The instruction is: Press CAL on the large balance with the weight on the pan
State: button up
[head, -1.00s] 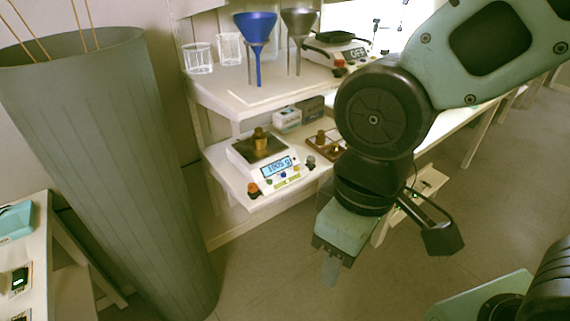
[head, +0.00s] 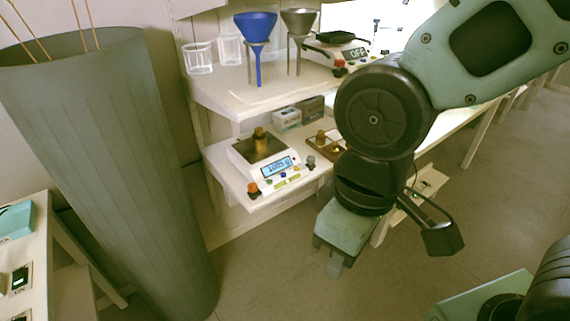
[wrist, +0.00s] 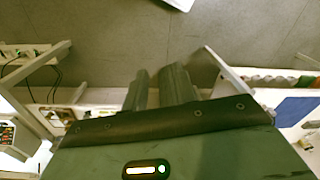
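The large white balance (head: 254,175) stands on the lower shelf in the head view. Its blue display (head: 278,167) is lit with digits too small to read surely. A brass weight (head: 260,138) sits on its dark square pan (head: 272,150). Small coloured buttons show along its front; I cannot read their labels. My gripper (head: 334,266) points down, to the right of and nearer than the balance, apart from it. In the wrist view my gripper (wrist: 155,78) shows two dark fingers close together with nothing visible between them; their contact is unclear. The balance is not clear there.
A wooden block with brass weights (head: 321,139) stands right of the balance, partly near my arm. Funnels (head: 256,30), beakers (head: 198,58) and another balance (head: 345,52) are on the upper shelf. A tall grey bin (head: 110,160) stands left.

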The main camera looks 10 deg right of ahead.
grip_shut()
dwell(1.4)
